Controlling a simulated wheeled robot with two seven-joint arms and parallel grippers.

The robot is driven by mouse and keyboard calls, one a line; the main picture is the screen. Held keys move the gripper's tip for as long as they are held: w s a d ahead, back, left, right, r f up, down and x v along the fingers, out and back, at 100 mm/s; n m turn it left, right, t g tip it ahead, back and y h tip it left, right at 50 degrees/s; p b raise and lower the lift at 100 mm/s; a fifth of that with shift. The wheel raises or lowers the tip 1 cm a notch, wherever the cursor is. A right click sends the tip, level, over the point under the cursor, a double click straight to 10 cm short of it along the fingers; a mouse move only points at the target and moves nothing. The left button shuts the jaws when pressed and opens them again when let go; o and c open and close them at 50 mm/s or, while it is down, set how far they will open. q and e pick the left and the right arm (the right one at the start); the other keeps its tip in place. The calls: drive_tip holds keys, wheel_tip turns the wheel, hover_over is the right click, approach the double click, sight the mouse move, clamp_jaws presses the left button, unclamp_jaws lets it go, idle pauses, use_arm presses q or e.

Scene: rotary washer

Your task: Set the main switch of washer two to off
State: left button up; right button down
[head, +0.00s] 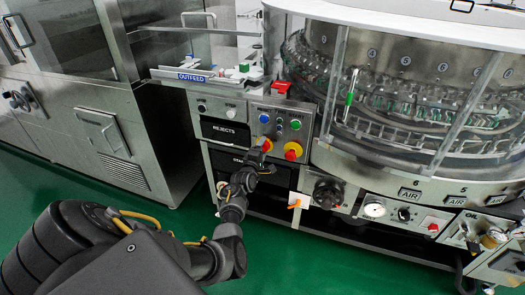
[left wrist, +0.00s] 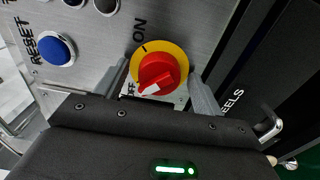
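A red rotary switch on a yellow disc (left wrist: 158,70) sits on the steel panel in the left wrist view. Its white pointer is turned to the lower left, near the partly hidden OFF label; ON is printed above the disc. My left gripper (left wrist: 158,92) is open, with one finger on each side of the red knob; contact cannot be told. In the head view my left gripper (head: 260,152) is at the left red-and-yellow switch (head: 266,144) and partly covers it. A second red-and-yellow switch (head: 292,151) is to its right. My right gripper is not in view.
A blue RESET button (left wrist: 57,48) is close to the left finger in the wrist view. The button panel (head: 281,118) also carries green and blue buttons. The glass-walled rotary washer (head: 400,90) stands to the right. Green floor lies open in front.

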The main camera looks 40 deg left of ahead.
use_arm(q)
drive_tip(key=p+v, duration=0.1)
drive_tip(key=v, duration=0.9)
drive_tip(key=shift+s+d+p, duration=0.2)
drive_tip(key=shift+s+p, duration=0.1)
drive_tip(key=shift+s, duration=0.05)
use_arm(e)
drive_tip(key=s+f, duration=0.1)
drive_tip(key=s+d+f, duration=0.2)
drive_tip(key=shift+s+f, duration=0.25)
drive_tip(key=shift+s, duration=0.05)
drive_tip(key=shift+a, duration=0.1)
